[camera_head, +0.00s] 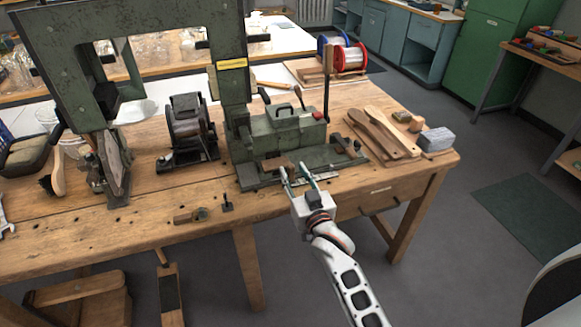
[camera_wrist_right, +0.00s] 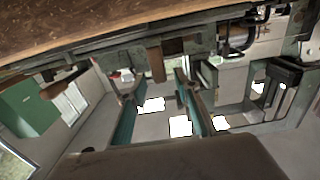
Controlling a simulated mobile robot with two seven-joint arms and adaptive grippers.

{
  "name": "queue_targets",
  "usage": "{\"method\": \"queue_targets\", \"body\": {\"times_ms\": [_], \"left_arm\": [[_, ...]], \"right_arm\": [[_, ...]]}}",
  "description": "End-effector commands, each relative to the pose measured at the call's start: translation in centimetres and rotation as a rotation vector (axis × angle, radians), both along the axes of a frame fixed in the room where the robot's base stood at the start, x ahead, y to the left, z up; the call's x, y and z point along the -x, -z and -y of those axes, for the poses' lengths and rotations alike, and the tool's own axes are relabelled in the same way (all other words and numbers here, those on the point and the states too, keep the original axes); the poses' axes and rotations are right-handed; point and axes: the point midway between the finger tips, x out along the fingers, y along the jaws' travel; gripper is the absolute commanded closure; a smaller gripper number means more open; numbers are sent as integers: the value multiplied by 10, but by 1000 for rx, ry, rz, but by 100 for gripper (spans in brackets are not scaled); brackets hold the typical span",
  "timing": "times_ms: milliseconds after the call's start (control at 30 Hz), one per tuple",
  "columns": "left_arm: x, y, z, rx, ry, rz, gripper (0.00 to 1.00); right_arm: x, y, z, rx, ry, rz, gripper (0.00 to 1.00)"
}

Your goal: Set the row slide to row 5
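The green tufting machine (camera_head: 285,130) stands on the wooden bench. At its front is a low slide assembly with a pale marked strip (camera_head: 322,178); I take this to be the row slide, but its row marks are too small to read. My right gripper (camera_head: 292,168) is at the front edge of this assembly, its two fingers apart. In the right wrist view, the open fingers (camera_wrist_right: 155,82) point toward the machine's underside, with a brown tab (camera_wrist_right: 155,62) between and just beyond the tips. I cannot tell whether they touch it. My left gripper is not in view.
Wooden brush bodies (camera_head: 378,132) and a grey block (camera_head: 436,139) lie to the right of the machine. A black roller device (camera_head: 188,130) stands to its left. Red and blue spools (camera_head: 346,56) sit behind. The bench front (camera_head: 180,222) has small loose parts.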

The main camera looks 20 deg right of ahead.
Motion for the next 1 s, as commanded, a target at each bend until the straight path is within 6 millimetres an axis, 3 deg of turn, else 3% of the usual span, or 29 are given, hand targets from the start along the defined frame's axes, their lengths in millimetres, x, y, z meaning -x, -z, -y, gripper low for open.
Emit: {"method": "queue_targets", "body": {"times_ms": [200, 567, 700, 1000], "left_arm": [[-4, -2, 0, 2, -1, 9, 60], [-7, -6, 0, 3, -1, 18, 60], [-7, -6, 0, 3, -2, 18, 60], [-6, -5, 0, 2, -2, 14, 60]], "right_arm": [[-23, 0, -1, 0, 0, 0, 68], [-28, 0, -1, 0, 0, -1, 68], [-28, 0, -1, 0, 0, -1, 100], [-28, 0, 0, 0, -1, -1, 100]]}}
